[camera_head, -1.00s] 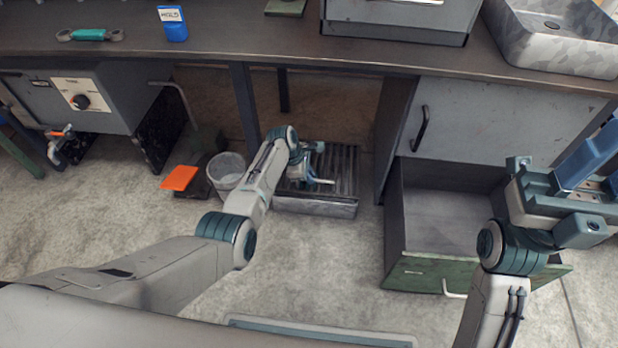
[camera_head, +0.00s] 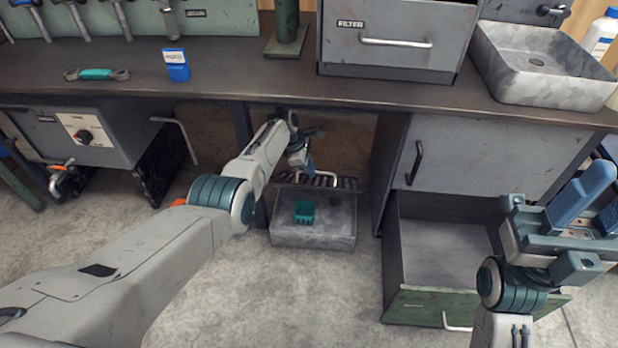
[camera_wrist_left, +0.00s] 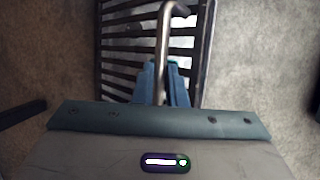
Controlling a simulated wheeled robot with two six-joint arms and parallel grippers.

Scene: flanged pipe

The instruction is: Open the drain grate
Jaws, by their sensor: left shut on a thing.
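The drain grate (camera_head: 346,183) is a dark slatted grid under the workbench, raised on the far side of its grey drain box (camera_head: 285,236). The box lies open at the front, with a small green basket-like piece (camera_head: 304,211) and a dark round hole inside. My left gripper (camera_head: 308,168) is shut on the grate's pale bar handle (camera_head: 328,177). The left wrist view shows the handle (camera_wrist_left: 166,40) running between the blue fingers (camera_wrist_left: 167,84), with the slats (camera_wrist_left: 118,44) behind. My right gripper (camera_head: 570,215) is at the far right, away from the drain; its finger gap is unclear.
An open drawer (camera_head: 445,255) with a green front is right of the drain box, under a grey cabinet door (camera_head: 500,140). A grey valve box (camera_head: 95,135) hangs at left. The floor in front is clear.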

